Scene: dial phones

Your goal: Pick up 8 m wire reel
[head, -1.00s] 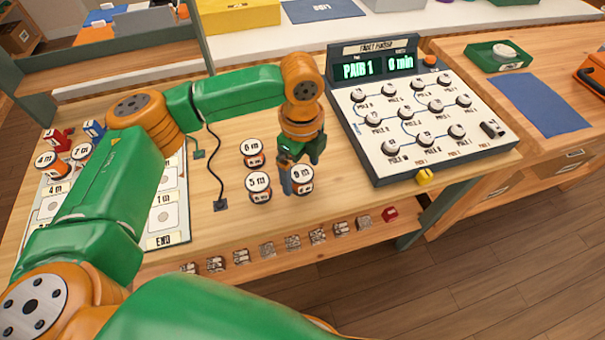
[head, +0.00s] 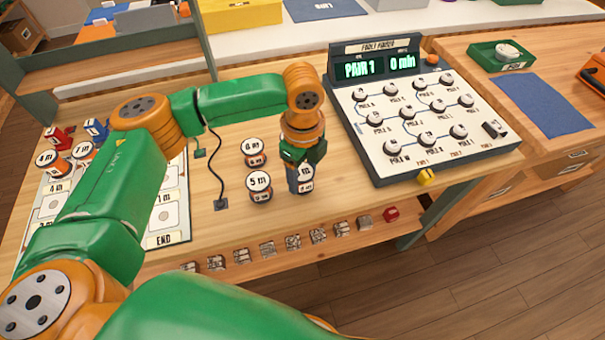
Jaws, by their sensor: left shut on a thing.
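My left gripper (head: 301,168) points down over the wooden table and is shut on the 8 m wire reel (head: 306,186). This reel is a small cylinder with a white top, and the gripper's fingers hide most of it and its label. I cannot tell whether the reel touches the table. The 5 m reel (head: 259,181) stands just to its left, and the 6 m reel (head: 254,146) stands behind that one. My right gripper is not in view.
A board with white dials and a lit display (head: 377,68) stands to the right. Two more reels, 4 m (head: 48,159) and 7 m (head: 83,150), stand at the left by a marked mat (head: 168,240). A black cable (head: 217,165) lies left of the standing reels.

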